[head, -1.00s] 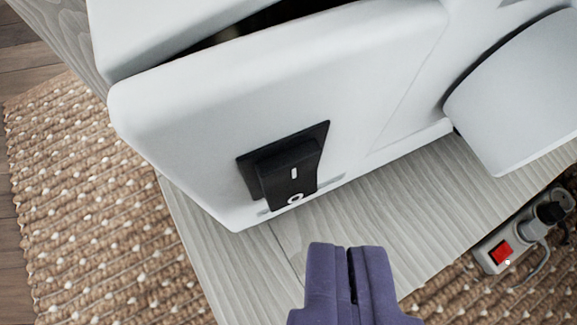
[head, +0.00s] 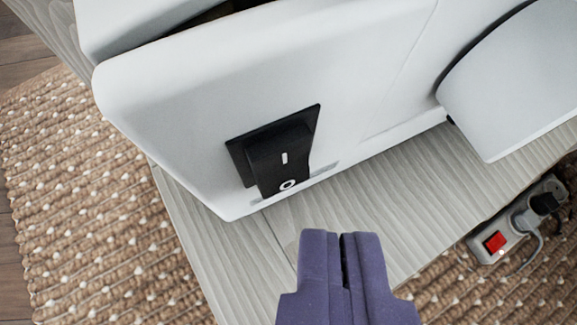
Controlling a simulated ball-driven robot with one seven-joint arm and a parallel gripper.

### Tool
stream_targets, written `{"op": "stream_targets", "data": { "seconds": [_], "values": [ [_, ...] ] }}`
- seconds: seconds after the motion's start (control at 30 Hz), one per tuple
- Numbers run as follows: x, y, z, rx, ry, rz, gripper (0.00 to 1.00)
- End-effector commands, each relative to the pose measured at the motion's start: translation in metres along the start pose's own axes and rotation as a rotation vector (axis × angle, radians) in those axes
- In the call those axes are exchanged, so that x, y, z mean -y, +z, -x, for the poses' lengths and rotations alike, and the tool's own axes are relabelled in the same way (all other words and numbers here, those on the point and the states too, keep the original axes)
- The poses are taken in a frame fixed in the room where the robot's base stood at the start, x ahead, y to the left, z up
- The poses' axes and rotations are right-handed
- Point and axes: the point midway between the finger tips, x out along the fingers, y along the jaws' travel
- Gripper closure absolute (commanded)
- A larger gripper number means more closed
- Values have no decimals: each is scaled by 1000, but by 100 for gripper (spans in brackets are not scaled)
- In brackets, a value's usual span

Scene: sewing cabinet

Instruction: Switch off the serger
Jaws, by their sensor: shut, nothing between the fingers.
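The white serger (head: 370,75) stands on a grey wooden top and fills the upper part of the head view. A black rocker switch (head: 281,160) sits in a black plate on its side panel. The switch has a white bar mark at its upper part and a white ring mark at its lower end. The rocker's upper end appears to stand out from the plate, though the angle makes its tilt hard to judge. My purple gripper (head: 341,236) is shut and empty, below and to the right of the switch, apart from it.
The grey wooden surface (head: 385,190) is clear between my gripper and the serger. A power strip (head: 515,222) with a red switch and black plug lies on the woven rug (head: 90,190) at the right, below the surface. A rounded white part (head: 515,80) juts out at upper right.

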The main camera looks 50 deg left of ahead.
Motion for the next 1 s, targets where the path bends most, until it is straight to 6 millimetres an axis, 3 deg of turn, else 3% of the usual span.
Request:
{"op": "stream_targets", "data": {
  "seconds": [1.0],
  "values": [
    [4,-4,-6,0,0,0,100]
  ]
}}
